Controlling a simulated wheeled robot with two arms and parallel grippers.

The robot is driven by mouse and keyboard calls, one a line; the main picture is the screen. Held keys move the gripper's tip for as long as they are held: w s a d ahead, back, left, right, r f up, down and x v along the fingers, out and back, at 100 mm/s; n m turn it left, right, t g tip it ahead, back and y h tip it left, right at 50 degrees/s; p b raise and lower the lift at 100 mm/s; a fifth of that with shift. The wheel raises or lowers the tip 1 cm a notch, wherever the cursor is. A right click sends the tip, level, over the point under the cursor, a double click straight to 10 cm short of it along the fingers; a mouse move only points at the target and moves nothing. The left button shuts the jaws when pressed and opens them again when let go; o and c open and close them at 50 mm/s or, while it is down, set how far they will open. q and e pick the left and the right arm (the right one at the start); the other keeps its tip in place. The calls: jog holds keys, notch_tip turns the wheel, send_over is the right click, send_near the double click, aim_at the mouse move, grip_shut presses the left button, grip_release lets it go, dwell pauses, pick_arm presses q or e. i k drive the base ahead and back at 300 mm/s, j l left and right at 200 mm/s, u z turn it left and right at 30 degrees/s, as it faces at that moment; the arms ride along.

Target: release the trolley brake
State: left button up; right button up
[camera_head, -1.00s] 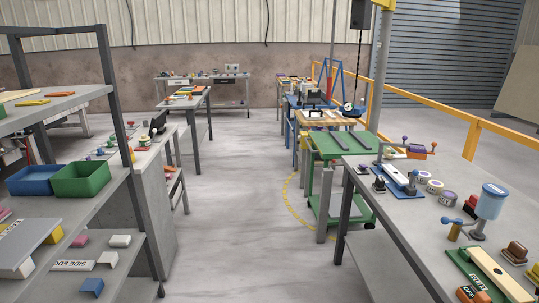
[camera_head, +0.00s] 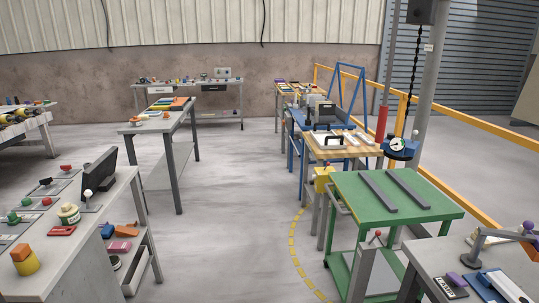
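The green trolley (camera_head: 440,203) stands right of centre, with two dark grey bars (camera_head: 377,192) lying on its top. A small lever with a red knob (camera_head: 377,235) stands on a grey upright panel (camera_head: 372,275) at the trolley's near side; it looks like the brake lever, but I cannot tell its setting. The trolley's lower green shelf (camera_head: 338,270) shows partly; its wheels are hidden or too small to tell. Neither of my grippers is in view.
A grey bench (camera_head: 430,255) with tools stands close at the lower right, beside the trolley. Another grey bench (camera_head: 95,235) is at the left. A yellow dashed line (camera_head: 293,248) curves on the floor left of the trolley. The floor (camera_head: 225,240) between the benches is clear.

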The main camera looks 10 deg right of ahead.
aim_at(378, 234)
jog(key=i, duration=0.75)
jog(key=i+z, duration=0.15)
jog(key=i, duration=0.6)
jog(key=i+j, duration=0.2)
jog(key=i, duration=0.5)
jog(key=i+j+z, duration=0.2)
jog(key=i+z, duration=0.25)
jog(key=i, duration=0.15)
jog(key=i+j+z, duration=0.9)
jog(key=i+z, duration=0.1)
jog(key=z, duration=1.9)
